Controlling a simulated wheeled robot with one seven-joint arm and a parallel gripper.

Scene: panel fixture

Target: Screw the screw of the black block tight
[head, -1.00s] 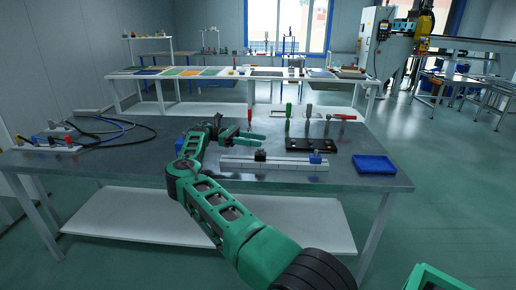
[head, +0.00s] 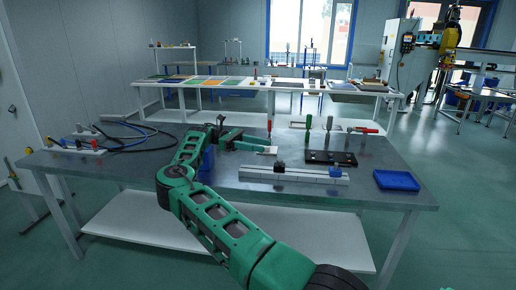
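The black block (head: 280,168) sits on the left half of a pale rail (head: 305,177) on the grey table. Its screw is too small to make out. A blue block (head: 335,171) sits at the rail's right end. My gripper (head: 256,142) is behind and to the left of the black block, apart from it. Its fingers look spread and point right, with nothing visible held between them. A small pale piece (head: 268,151) lies by the fingertips; I cannot tell whether they touch.
Upright tools with red (head: 269,127) and green (head: 308,122) handles stand behind the rail. A black plate (head: 331,158) lies behind the rail. A blue tray (head: 396,180) is at the right. Cables (head: 140,137) lie at the left.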

